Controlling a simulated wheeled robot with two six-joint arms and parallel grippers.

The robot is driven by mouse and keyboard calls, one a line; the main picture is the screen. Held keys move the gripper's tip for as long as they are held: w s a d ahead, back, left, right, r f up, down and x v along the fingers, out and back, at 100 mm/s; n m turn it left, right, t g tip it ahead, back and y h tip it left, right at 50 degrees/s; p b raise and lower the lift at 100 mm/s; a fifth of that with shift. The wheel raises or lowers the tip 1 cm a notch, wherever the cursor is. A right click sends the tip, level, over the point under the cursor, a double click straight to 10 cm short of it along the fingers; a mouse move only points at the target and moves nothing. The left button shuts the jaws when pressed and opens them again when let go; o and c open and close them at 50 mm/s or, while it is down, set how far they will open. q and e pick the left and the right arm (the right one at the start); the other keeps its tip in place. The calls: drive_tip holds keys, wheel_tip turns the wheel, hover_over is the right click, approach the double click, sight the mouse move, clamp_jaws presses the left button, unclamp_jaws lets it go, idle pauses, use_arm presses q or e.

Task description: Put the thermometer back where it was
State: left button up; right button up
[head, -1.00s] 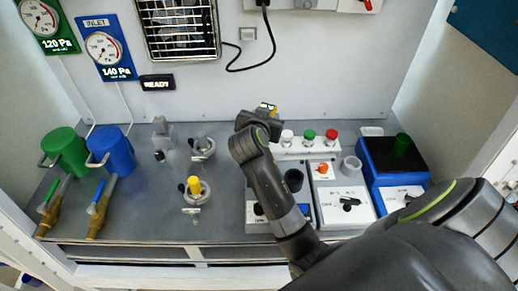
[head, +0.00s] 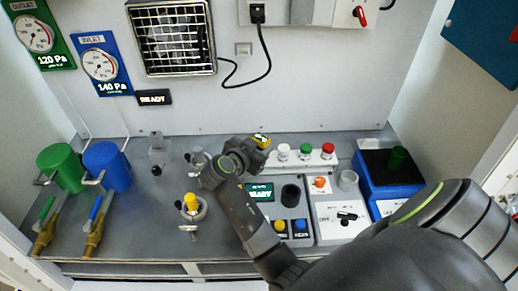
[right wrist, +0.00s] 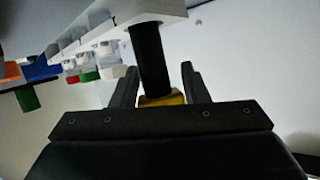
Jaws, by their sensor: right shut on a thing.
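My right gripper (head: 258,150) is shut on a small yellow-and-black thing, which I take to be the thermometer (head: 261,140). It is at the left end of the white strip with knobs. In the right wrist view, the thing's yellow block (right wrist: 162,100) sits between the two fingers, and a black cylinder (right wrist: 148,55) runs from it toward the white strip (right wrist: 120,25). I cannot tell whether the cylinder touches the strip. A heater block with a green READY display (head: 259,192) and a dark round well (head: 291,194) stands just in front. My left gripper is not in view.
The white strip (head: 305,163) bears white, green and red knobs. A yellow-topped clamp (head: 192,203), green pot (head: 60,167) and blue pot (head: 106,165) stand to the left.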

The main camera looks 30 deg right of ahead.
drive_tip(key=shift+f, duration=0.85)
drive_tip(key=shift+f+b, duration=0.65)
drive_tip(key=shift+b, duration=0.05)
drive_tip(key=o, duration=1.1)
drive_tip(key=shift+r, duration=0.1)
